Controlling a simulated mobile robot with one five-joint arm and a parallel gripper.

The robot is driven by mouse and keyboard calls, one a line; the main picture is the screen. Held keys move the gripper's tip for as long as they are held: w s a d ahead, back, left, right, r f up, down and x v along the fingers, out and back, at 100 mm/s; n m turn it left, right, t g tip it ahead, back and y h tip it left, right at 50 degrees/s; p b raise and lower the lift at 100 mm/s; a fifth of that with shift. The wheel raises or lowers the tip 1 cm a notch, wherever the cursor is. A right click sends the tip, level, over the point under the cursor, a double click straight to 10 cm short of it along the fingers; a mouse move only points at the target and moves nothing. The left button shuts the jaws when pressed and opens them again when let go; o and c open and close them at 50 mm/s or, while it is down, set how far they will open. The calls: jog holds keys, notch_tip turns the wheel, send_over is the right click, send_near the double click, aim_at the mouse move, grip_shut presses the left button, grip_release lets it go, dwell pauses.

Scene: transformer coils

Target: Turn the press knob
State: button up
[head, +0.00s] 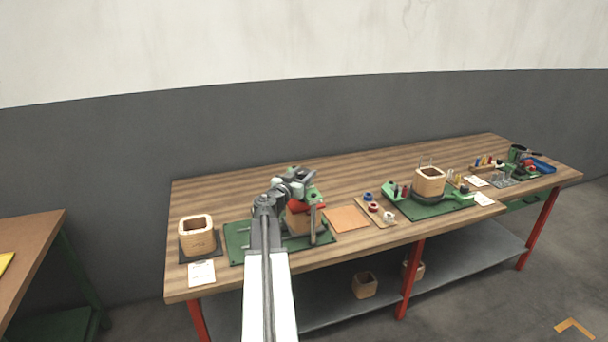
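The press (317,220) stands on a green base plate (237,245) on the left half of the wooden bench. It has green and grey upright parts, a red part (305,207) near its top, and a tan wooden block (297,222) inside it. I cannot tell which part is the knob. My arm reaches from the bottom of the view up to the press, and my gripper (294,182) is at the top of it, overlapping it in the picture. The fingers are small and blend with the press, so contact and opening are unclear. My arm hides part of the press and plate.
A wooden coil form (197,236) stands left of the press, with a white card (201,273) in front. An orange mat (346,218) and a small spool board (376,212) lie right. Further right is another green fixture (431,206). The bench's back strip is clear.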

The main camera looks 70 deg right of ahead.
aim_at(298, 176)
jog(key=shift+c, duration=0.9)
jog(key=shift+w+d+m+g, duration=0.15)
jog(key=shift+w+m+g, duration=0.1)
jog(key=shift+m+g, duration=0.25)
jog(key=shift+s+m+g+y, duration=0.15)
jog(key=shift+m+g+y, duration=0.25)
jog(key=shift+g, duration=0.6)
jog(key=o, duration=1.4)
jog(key=shift+c, duration=0.2)
jog(key=shift+a, duration=0.25)
jog(key=v, duration=0.7)
jog(key=shift+a, duration=0.3)
